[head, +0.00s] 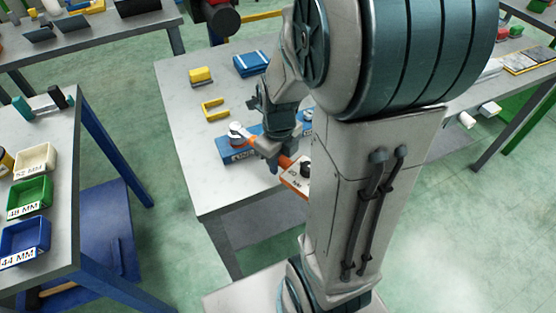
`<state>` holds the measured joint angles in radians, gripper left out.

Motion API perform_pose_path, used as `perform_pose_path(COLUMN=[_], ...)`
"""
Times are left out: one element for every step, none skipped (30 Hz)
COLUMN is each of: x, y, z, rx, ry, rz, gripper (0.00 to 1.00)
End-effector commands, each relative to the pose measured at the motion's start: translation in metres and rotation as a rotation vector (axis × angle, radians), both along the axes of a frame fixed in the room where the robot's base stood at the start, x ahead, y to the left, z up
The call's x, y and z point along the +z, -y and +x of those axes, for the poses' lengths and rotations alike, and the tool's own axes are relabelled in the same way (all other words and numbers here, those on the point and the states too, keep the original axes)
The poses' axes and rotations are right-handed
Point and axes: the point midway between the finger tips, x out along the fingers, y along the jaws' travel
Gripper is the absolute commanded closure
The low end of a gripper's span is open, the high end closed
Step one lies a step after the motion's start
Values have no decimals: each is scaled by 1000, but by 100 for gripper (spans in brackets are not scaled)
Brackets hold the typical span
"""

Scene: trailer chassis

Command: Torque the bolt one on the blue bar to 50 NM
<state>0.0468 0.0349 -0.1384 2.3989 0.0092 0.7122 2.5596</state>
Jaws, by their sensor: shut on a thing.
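The blue bar (228,153) lies near the left front part of the grey table, with a white label on its front face. A round white and dark part, perhaps a bolt (237,142), stands on its left end. My gripper (266,148) is over the bar and shut on an orange tool, which looks like a torque wrench (285,161). The tool's whitish end (237,129) is at the round part; I cannot tell whether it is seated on it. My arm hides the bar's right part, and the bolt numbers are too small to read.
An orange labelled block (293,181) with a dark part on top sits at the table's front edge, partly behind my arm. A yellow bracket (213,109), a yellow block (201,76) and a blue case (252,64) stand farther back.

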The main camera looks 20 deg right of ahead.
Motion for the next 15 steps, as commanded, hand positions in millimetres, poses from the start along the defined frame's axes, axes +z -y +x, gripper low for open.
perform_pose_path(x=[1,1,3,4,5,7,9,10,13,15,16,19,20,22,24], y=[0,0,0,0,0,0,0,0,0,0,0,0,0,0,0], z=[1,1,1,1,1,1,1,1,1,1,1,1,1,1,1], rx=[3,4,4,4,5,5,5,5,5,5,5,5,5,5,5], ry=[1,1,1,1,1,1,1,1,1,1,1,1,1,1,1], rz=[-1,-1,-1,-1,-1,-1,-1,-1,-1,-1,-1,-1,-1,-1,-1], gripper=[100,100,100,100,100,100,100,100,100,100,100,100,100,100,100])
